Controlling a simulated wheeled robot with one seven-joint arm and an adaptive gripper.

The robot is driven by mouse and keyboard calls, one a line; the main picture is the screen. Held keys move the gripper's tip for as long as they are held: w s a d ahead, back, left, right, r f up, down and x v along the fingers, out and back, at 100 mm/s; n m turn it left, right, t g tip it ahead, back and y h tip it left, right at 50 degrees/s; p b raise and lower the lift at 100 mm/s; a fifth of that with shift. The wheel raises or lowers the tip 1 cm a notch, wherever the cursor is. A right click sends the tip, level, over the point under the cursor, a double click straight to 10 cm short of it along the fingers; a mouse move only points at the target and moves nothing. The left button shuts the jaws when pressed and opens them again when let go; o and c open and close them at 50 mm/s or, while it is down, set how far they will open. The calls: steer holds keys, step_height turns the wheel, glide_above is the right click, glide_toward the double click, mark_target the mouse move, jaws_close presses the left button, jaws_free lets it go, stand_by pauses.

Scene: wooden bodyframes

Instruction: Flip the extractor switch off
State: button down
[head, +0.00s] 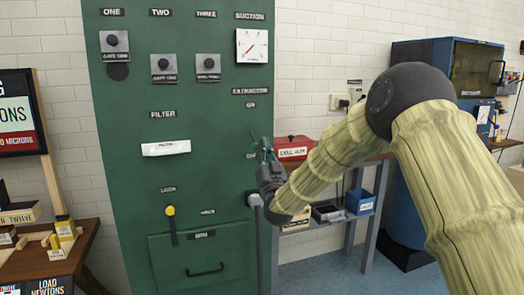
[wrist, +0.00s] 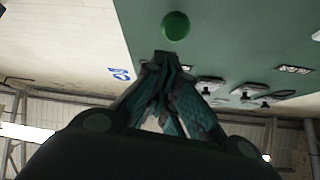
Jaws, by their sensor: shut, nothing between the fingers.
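The EXTRACTOR label (head: 251,91) is on the right side of the green panel (head: 125,200) in the head view, with an ON label (head: 250,104) below it. A lower label is partly covered by my gripper (head: 264,147). The switch itself is mostly hidden there; a thin dark piece shows just above the fingertips. In the wrist view a round green knob (wrist: 175,26) stands just beyond the tips of my gripper (wrist: 166,58). The fingers are shut and empty. I cannot tell whether they touch the knob.
A suction gauge (head: 252,46) is above the label. Gate knobs (head: 112,40), a white filter plate (head: 166,148) and a yellow-topped lever (head: 171,212) are further left. A bench with a red box (head: 292,146) stands behind my arm, and a blue cabinet (head: 415,55) at right.

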steer(key=w+f+v, duration=0.1)
steer(key=v, duration=0.8)
steer(key=shift+w+f, duration=0.2)
steer(key=shift+f, duration=0.05)
steer(key=shift+d, duration=0.1)
